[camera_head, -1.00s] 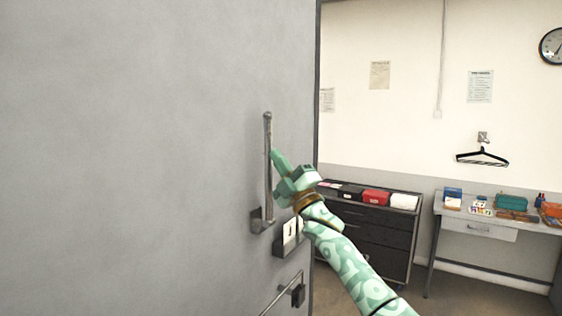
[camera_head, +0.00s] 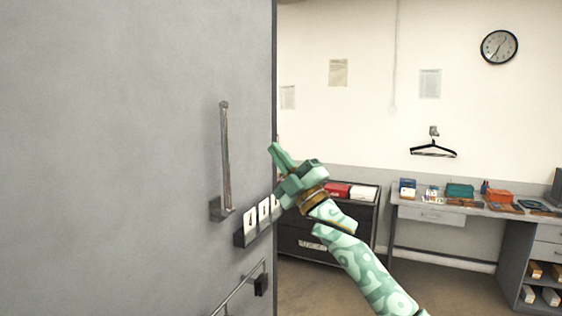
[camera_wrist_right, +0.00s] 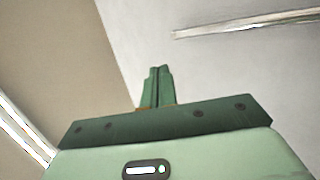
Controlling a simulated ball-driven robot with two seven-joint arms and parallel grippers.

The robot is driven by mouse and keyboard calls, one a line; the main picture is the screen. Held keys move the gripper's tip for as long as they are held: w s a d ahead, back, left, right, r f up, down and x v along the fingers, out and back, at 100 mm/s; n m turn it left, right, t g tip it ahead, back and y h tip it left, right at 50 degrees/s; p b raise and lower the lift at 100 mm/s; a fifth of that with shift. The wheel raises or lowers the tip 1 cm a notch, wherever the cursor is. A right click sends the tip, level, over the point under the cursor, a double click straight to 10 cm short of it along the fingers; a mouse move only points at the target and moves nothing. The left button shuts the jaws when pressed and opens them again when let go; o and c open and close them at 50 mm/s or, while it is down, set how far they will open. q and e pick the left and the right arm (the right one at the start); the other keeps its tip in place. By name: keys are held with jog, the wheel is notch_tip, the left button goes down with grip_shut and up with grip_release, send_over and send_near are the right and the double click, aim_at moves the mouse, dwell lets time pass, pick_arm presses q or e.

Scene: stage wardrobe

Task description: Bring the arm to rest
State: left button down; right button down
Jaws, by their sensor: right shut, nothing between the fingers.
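My right gripper (camera_head: 274,148) is green and stands in front of the edge of a large grey door panel (camera_head: 110,150) in the head view. Its fingers point up and to the left. In the right wrist view my right gripper (camera_wrist_right: 157,72) has its two fingers together with nothing between them. A vertical metal bar handle (camera_head: 226,155) on the panel is to the left of the gripper, apart from it in the picture. My left gripper is not in view.
A holder with white cards (camera_head: 251,222) and a lower rail (camera_head: 240,290) stick out from the panel. Beyond are a dark drawer cabinet (camera_head: 312,238), a desk (camera_head: 430,214) with several small items, a hanger (camera_head: 433,150) and a clock (camera_head: 499,47). Floor (camera_head: 420,285) shows between the furniture.

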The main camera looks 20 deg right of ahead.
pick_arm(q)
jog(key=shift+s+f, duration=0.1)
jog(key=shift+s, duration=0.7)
pick_arm(e)
jog(key=shift+s+d, duration=0.2)
jog(key=shift+s, duration=0.1)
jog(key=shift+s+r, duration=0.1)
